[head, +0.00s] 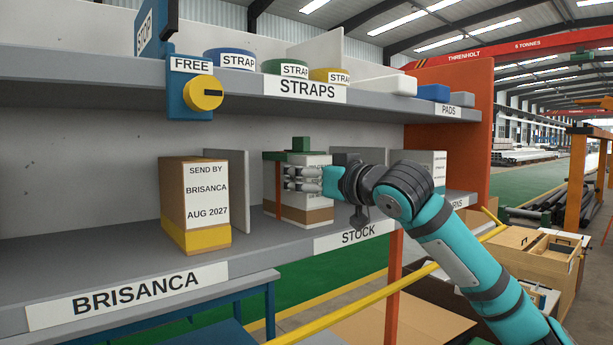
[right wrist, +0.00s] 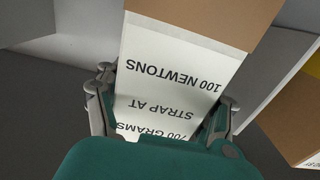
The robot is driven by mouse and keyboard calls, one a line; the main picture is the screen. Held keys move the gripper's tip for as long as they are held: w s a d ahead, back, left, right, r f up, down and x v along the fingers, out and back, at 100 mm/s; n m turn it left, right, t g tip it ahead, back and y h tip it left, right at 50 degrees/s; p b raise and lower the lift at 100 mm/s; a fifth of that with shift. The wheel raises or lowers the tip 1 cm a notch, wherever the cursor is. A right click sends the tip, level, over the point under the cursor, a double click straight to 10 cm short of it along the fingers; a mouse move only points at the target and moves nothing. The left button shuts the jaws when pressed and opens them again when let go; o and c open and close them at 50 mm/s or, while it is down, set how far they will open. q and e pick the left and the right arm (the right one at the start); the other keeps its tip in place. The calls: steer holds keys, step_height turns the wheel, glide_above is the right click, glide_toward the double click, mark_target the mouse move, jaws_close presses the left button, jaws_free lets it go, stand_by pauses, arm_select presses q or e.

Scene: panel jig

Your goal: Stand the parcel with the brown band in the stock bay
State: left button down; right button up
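The brown-banded parcel (head: 312,215) has a white label above its band and is upright in the stock bay, behind the STOCK sign (head: 358,235). I cannot tell whether its base rests on the shelf. My right gripper (head: 300,178) comes in from the right at its upper part. In the right wrist view, the parcel's label (right wrist: 175,80) reads upside down. There the right gripper's fingers (right wrist: 167,95) lie along both sides of the parcel, seemingly closed on it. My left gripper is not in view.
A yellow-banded parcel (head: 194,205) stands left, in the BRISANCA bay, with a grey divider (head: 238,180) beside it. Another parcel (head: 437,165) stands to the right, behind my arm. The strap shelf (head: 130,70) hangs above.

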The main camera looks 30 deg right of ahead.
steer(key=o, duration=0.5)
steer(key=shift+s, duration=0.15)
steer(key=shift+c, duration=0.2)
steer(key=shift+r, duration=0.25)
steer(key=s+d+b, duration=0.1)
steer(key=s+b, duration=0.3)
steer(key=s, duration=0.8)
steer(key=shift+b, duration=0.3)
steer(key=shift+w+f, duration=0.1)
